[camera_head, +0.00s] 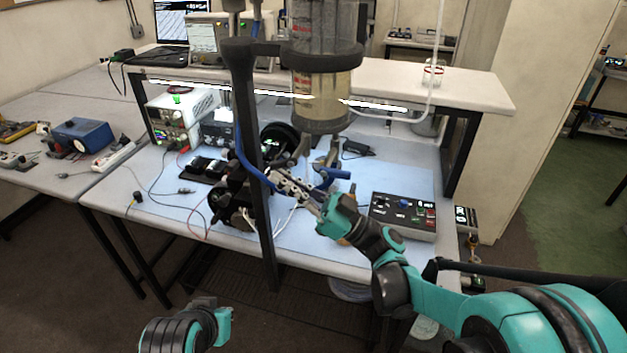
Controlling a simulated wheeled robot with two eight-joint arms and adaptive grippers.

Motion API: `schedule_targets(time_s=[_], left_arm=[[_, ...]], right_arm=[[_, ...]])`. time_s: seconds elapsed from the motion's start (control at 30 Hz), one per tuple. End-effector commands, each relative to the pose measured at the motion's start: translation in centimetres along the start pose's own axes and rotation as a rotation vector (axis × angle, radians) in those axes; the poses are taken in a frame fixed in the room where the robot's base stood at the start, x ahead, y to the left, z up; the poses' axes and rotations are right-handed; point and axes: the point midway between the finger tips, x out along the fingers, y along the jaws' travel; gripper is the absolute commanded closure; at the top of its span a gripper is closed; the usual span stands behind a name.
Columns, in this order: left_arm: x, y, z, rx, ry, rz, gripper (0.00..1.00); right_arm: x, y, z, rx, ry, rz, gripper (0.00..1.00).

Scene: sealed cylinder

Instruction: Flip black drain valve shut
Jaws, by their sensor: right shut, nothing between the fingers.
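The clear cylinder (322,95) with yellowish liquid hangs in a black stand above the bench. Below it are dark fittings and a blue lever-like part (336,174). I cannot clearly pick out the black drain valve among these fittings and the gripper. My right gripper (280,181) is shut and empty, its grey fingers pointing left beneath the cylinder, close to the stand's black post. I cannot tell whether it touches anything. Part of my left arm shows at the bottom left; its gripper is not in view.
The black post (262,220) stands in front of the bench. A control box (403,215) with buttons is at the right. Dark equipment and cables crowd the left of the blue mat (405,175). A raised shelf (460,84) runs behind. A side table with a blue box (82,135) is at the left.

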Motion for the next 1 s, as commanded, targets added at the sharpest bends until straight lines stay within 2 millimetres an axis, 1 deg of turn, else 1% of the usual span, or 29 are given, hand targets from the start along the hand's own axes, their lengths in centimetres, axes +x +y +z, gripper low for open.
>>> schedule_targets(time_s=[0.17,0.47,0.57,0.77,0.8,0.83,1.0], left_arm=[[0.0,0.0,0.0,0.0,0.0,0.0,1.0],[0.3,0.0,0.2,0.0,0.0,0.0,1.0],[1.1,0.0,0.8,0.0,0.0,0.0,1.0],[3.8,0.0,2.7,0.0,0.0,0.0,1.0],[3.3,0.0,2.4,0.0,0.0,0.0,1.0],[3.2,0.0,2.3,0.0,0.0,0.0,1.0],[3.4,0.0,2.4,0.0,0.0,0.0,1.0]], right_arm=[[0.7,0.0,0.1,0.001,0.0,-0.001,1.0],[0.4,0.1,0.3,0.0,0.0,0.0,1.0],[-0.4,0.2,1.1,0.0,0.0,0.0,1.0],[-2.9,0.8,3.8,0.002,-0.001,-0.002,1.0],[-3.4,0.9,4.2,0.002,-0.001,-0.001,1.0],[-3.9,0.9,4.6,0.001,-0.001,-0.001,1.0],[-6.7,0.9,7.1,0.001,0.0,-0.002,1.0]])
